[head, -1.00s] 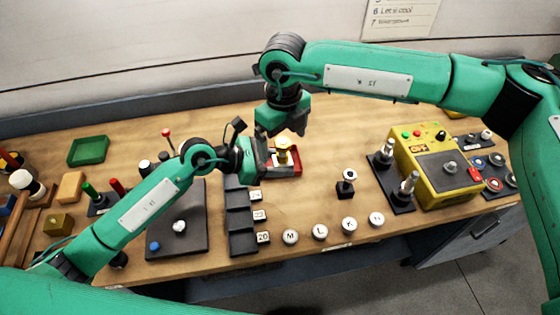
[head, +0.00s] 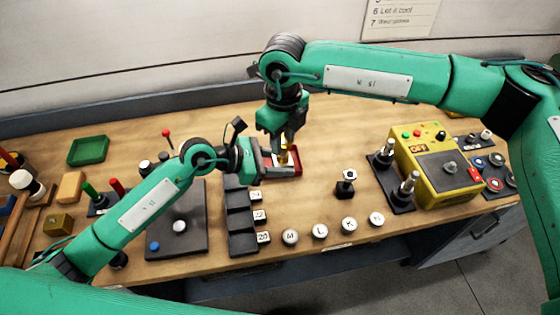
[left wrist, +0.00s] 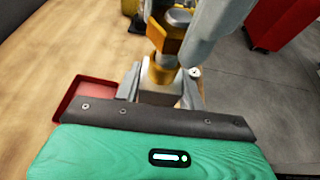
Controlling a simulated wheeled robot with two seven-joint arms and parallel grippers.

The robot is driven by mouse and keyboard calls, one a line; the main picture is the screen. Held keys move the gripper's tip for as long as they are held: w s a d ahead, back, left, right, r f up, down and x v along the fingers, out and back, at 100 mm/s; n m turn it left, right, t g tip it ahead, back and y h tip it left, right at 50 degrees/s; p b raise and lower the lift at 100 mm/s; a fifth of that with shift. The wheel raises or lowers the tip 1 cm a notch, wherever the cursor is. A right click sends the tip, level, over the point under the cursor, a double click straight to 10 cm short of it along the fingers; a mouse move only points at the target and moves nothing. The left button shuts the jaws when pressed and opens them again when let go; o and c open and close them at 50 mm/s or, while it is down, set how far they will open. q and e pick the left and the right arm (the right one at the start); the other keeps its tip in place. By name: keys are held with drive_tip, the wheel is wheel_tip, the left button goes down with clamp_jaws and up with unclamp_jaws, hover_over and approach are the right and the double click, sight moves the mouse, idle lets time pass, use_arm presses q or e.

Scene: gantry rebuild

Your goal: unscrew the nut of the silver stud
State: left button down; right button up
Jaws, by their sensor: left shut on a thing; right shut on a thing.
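The work piece stands at the red tray (head: 298,158), showing a brass-gold nut (head: 283,157). In the left wrist view the gold part (left wrist: 162,72) sits above a pale silver body (left wrist: 158,96). My left gripper (left wrist: 162,90) is shut on that lower body from the side. My right gripper (head: 287,143) comes down from above and is shut on the nut. One of its grey fingers partly hides the upper part in the left wrist view. The thread of the stud is hidden.
A dark stepped rack (head: 240,220) stands just in front of the left gripper. A yellow control box (head: 430,165) and a black stand with silver posts (head: 398,190) are on the right. Round lettered buttons (head: 320,232) line the front edge. The wood behind the tray is clear.

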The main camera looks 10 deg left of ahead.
drive_tip(key=n, duration=1.1)
drive_tip(key=shift+w, duration=0.1)
drive_tip(key=n, duration=0.5)
drive_tip(key=shift+d+n, duration=0.1)
drive_tip(key=shift+n, duration=0.2)
drive_tip(key=n, duration=0.5)
drive_tip(key=shift+n, duration=0.4)
drive_tip(key=o, duration=1.8)
drive_tip(key=shift+o, duration=0.2)
